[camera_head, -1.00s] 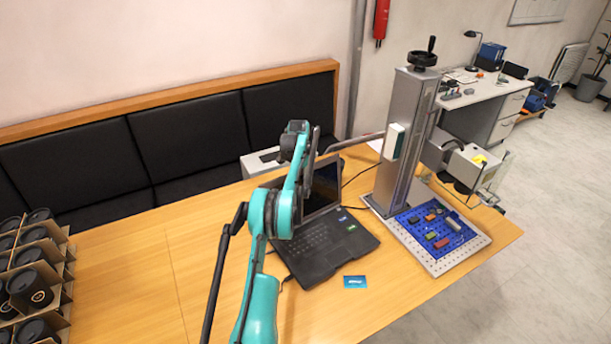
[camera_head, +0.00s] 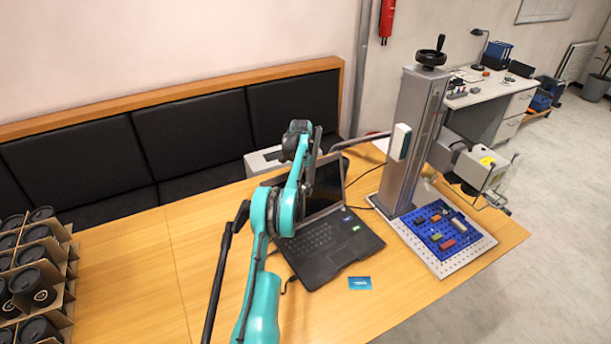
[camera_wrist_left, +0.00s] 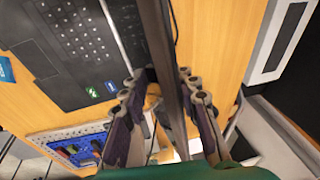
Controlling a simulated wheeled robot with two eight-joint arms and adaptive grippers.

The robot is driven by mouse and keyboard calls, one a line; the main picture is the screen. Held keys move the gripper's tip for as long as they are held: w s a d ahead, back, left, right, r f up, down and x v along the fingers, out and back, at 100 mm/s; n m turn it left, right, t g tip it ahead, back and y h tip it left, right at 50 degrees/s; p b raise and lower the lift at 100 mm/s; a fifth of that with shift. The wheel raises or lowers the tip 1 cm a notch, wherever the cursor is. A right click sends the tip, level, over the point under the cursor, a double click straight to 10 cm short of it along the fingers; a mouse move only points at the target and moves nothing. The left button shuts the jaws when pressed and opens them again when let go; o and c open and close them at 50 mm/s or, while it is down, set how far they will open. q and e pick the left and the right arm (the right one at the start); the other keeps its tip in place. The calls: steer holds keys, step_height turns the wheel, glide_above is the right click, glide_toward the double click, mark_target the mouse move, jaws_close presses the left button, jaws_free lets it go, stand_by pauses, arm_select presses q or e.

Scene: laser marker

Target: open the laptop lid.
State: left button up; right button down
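The black laptop (camera_head: 335,250) stands on the wooden table with its lid (camera_head: 328,190) raised and tilted back from the keyboard. My left arm covers part of the lid and its left side. In the left wrist view the keyboard base (camera_wrist_left: 75,50) is at upper left, and the lid (camera_wrist_left: 160,40) shows nearly edge-on as a dark upright band. My left gripper (camera_wrist_left: 162,75) is open, with one finger on each side of the lid's edge. A gap shows on the keyboard side; contact on the other side is unclear. My right gripper is not in view.
A laser marker column (camera_head: 410,140) stands right of the laptop, beside a perforated plate with a blue board (camera_head: 437,228). A blue card (camera_head: 360,283) lies in front of the laptop. Black cups in a carton (camera_head: 35,275) are at far left. The table's left-middle is clear.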

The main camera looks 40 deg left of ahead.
mark_target(304, 192)
arm_select(q)
steer(key=shift+d+r, duration=0.15)
steer(key=v, duration=1.2)
steer(key=shift+d, duration=0.1)
